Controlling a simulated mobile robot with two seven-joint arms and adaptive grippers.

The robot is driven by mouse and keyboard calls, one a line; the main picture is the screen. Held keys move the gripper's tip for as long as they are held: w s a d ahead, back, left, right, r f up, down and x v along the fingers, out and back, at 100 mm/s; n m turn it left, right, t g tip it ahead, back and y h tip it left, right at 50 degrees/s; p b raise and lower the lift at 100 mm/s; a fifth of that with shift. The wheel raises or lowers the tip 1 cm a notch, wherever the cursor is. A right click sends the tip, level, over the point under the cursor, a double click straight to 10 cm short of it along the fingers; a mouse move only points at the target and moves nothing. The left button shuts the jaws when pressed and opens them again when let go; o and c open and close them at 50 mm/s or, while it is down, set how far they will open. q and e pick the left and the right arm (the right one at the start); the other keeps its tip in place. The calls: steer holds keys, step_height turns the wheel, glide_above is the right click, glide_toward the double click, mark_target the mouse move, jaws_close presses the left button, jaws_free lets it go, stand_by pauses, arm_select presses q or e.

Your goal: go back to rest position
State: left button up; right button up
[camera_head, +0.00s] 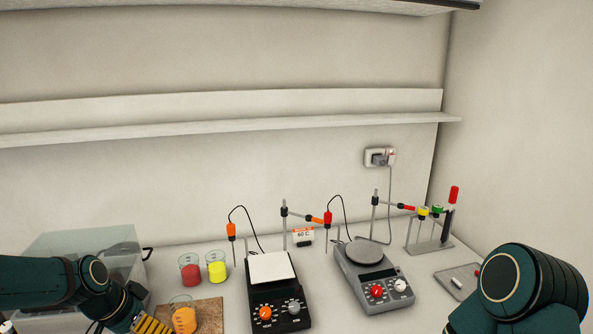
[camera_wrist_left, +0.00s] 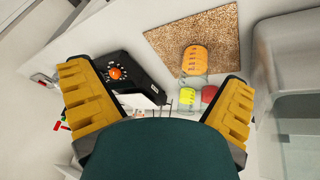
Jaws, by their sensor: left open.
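My left gripper (camera_wrist_left: 155,78) is open in the left wrist view, its two yellow fingers wide apart with nothing held between them. In the head view its yellow finger (camera_head: 153,326) shows at the bottom left, close to the beaker of orange juice (camera_head: 184,318). That beaker stands on a cork mat (camera_head: 208,313); it also shows in the left wrist view (camera_wrist_left: 195,60), beyond the fingers and apart from them. My right arm shows at the lower right of the head view, but its gripper is out of frame.
A red beaker (camera_head: 191,274) and a yellow beaker (camera_head: 216,269) stand behind the mat. A black hot plate (camera_head: 277,300) and a grey one (camera_head: 372,268) stand mid-table with probe stands. A clear box (camera_head: 85,245) is at left, a tube rack (camera_head: 430,247) at right. A shelf (camera_head: 230,131) hangs above.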

arm_select(q)
steer(key=s+d+f+n+g, duration=0.1)
steer(key=s+d+f+n, duration=0.2)
steer(key=f, duration=0.4)
steer(key=s+d+f+h, duration=0.1)
steer(key=s+d+f, duration=0.1)
steer(key=d+f, duration=0.4)
steer(key=s+d+f+n+g, duration=0.1)
steer(key=s+d+f+n, duration=0.2)
steer(key=f, duration=0.5)
steer(key=s+d+f+n+g, duration=0.1)
steer(key=s+d+f, duration=0.25)
steer(key=s, duration=0.25)
steer(key=s+d+f+n, duration=0.1)
steer(key=s+d+f, duration=0.2)
steer(key=s+f, duration=0.25)
steer(key=w+d+f+m+t+b, duration=0.1)
steer(key=w+f+b, duration=0.3)
steer(key=b, duration=0.6)
steer(key=shift+d+f+m, duration=0.2)
steer(key=shift+d+m, duration=0.3)
steer(key=shift+d, duration=0.3)
arm_select(e)
step_height(320, 180, down, 10)
steer(key=s, duration=0.2)
steer(key=shift+a+f+g, duration=0.15)
steer(key=shift+a+g, duration=0.15)
steer(key=shift+s, duration=0.1)
